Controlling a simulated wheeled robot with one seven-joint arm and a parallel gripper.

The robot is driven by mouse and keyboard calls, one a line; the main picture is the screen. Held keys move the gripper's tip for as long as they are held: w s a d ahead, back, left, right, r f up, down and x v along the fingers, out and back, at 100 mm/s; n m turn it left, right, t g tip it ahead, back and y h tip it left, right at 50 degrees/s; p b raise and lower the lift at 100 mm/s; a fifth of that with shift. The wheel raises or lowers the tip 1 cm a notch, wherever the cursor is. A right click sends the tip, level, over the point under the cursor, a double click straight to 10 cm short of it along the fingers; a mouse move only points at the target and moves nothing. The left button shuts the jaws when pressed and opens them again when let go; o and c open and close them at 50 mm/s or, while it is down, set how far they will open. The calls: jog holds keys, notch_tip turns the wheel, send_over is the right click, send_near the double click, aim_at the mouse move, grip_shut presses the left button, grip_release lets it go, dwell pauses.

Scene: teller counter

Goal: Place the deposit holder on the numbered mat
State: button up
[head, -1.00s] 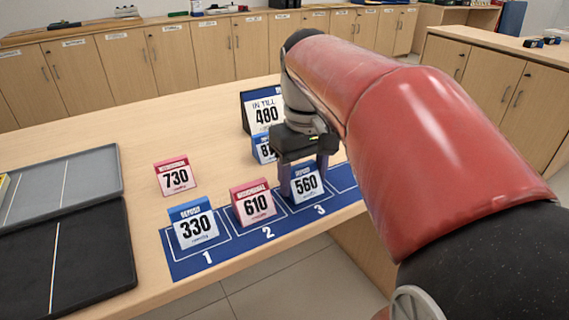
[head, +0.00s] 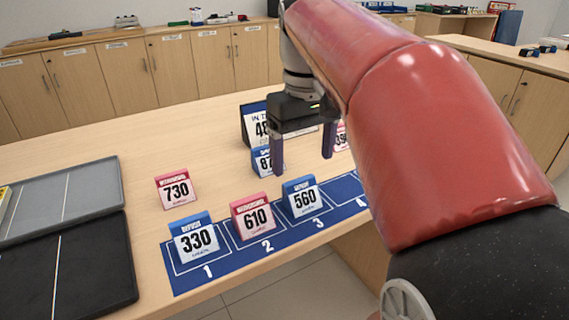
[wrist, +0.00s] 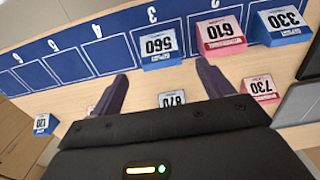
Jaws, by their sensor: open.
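The numbered mat (head: 222,262) is a blue strip with white-outlined squares along the table's front edge. A blue deposit holder reading 330 (head: 196,239) stands on square 1. A pink holder reading 610 (head: 255,219) stands on square 2. A blue deposit holder reading 560 (head: 303,200) stands on square 3. A blue holder reading 870 (head: 263,164) stands behind the mat, partly hidden by a finger. My gripper (head: 302,162) is open and empty, above and behind the 560 holder. In the wrist view the 560 holder (wrist: 160,48) is apart from the fingers.
A pink 730 holder (head: 176,189) stands left of the gripper. The IN TILL 480 sign (head: 253,118) and another pink holder (head: 341,137) are behind. A blue 120 holder (wrist: 42,124) shows in the wrist view. Grey (head: 92,175) and black (head: 105,262) trays lie left. Squares beyond 3 look bare.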

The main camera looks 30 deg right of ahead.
aim_at(302, 188)
notch_tip(302, 188, up, 4)
jog(key=shift+r, duration=0.1)
dwell(0.6)
